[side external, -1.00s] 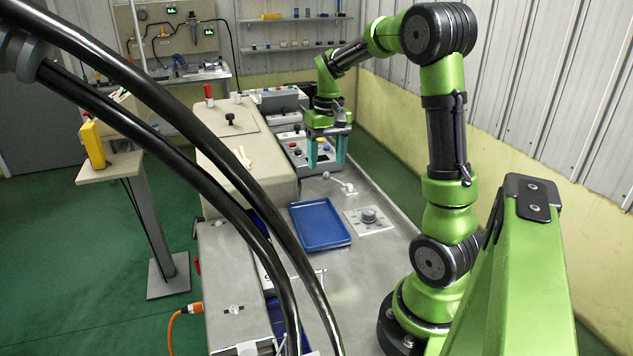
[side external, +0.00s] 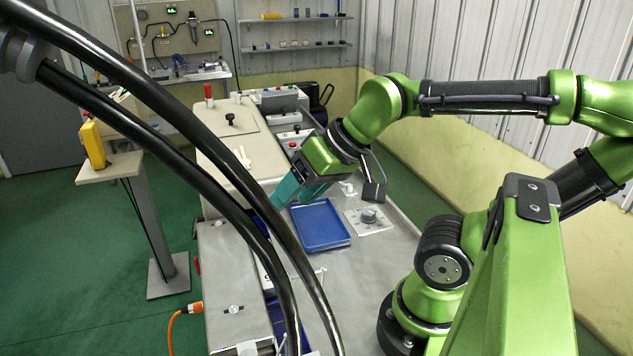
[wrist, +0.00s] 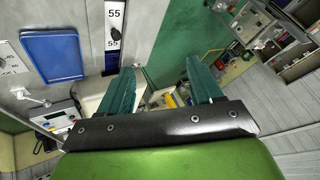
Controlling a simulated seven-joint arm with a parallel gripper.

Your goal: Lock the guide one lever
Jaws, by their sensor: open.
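My gripper (side external: 290,192) is tilted down and to the left over the machine's edge, left of the blue tray, in the side view. Its teal fingers are apart with nothing held; the wrist view also shows the open gripper (wrist: 162,78). A white scale strip marked 55, with a dark lever or knob (wrist: 115,34), lies beyond the left finger in the wrist view. I cannot tell whether this is the guide one lever. A pale ball-ended lever (wrist: 32,97) stands near the left edge there, apart from the fingers. In the side view the strip is hidden behind cables and my gripper.
A beige housing (side external: 235,150) with a black knob rises at the left. Black cables (side external: 225,190) cross the foreground. Green floor lies beyond the machine.

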